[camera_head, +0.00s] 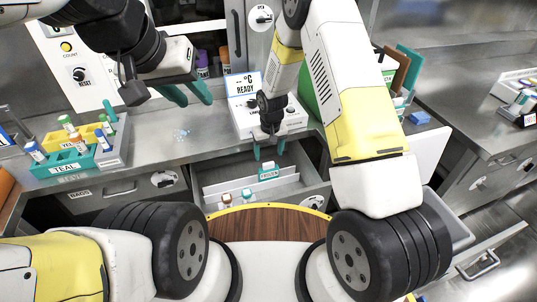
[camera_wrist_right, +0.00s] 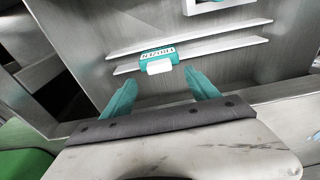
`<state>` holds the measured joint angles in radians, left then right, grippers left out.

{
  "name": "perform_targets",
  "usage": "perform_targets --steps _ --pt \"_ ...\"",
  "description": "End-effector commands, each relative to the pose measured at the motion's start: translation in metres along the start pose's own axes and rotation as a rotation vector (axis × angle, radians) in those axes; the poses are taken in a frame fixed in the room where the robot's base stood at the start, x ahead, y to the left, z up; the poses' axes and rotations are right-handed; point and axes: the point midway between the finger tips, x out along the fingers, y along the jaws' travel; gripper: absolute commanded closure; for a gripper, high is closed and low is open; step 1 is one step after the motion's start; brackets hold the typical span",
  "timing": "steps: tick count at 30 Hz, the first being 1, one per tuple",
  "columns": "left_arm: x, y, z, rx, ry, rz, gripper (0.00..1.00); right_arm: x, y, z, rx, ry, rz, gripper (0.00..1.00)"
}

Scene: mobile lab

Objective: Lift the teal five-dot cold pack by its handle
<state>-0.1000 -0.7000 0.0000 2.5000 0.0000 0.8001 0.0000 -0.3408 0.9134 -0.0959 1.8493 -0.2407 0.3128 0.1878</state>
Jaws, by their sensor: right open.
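A teal block with a white label reading FROZEN (camera_head: 268,172) sits in the open drawer (camera_head: 290,189). It also shows in the right wrist view (camera_wrist_right: 157,58), with a white piece on its near side. No dots can be made out, so I cannot tell whether it is the five-dot cold pack. My right gripper (camera_head: 269,150) is open and empty above the drawer, close to the block. In the wrist view its teal fingers (camera_wrist_right: 160,92) stand apart, with the block beyond them. My left gripper (camera_head: 190,93) is open and empty over the bench at upper left.
A white device reading READY (camera_head: 243,85) stands on the bench behind. A teal tube rack (camera_head: 62,168) and a yellow rack (camera_head: 57,140) are at left. Thin white dividers (camera_wrist_right: 188,45) cross the drawer.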

Motion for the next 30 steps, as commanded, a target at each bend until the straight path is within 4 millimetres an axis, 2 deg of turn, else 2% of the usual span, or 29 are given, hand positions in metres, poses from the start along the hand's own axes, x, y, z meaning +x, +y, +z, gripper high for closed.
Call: perform_targets --steps 12,21,30 --pt "0.0 0.0 0.0 0.0 0.0 0.0 0.64 0.055 0.001 0.001 0.0 -0.001 0.0 0.31" --pt "0.0 0.0 0.0 0.0 0.0 0.0 0.64 0.059 0.001 0.0 0.0 0.0 0.0 0.33" --pt "0.0 0.0 0.0 0.0 0.0 0.0 0.64 0.058 0.001 0.001 0.001 0.0 0.0 0.92"
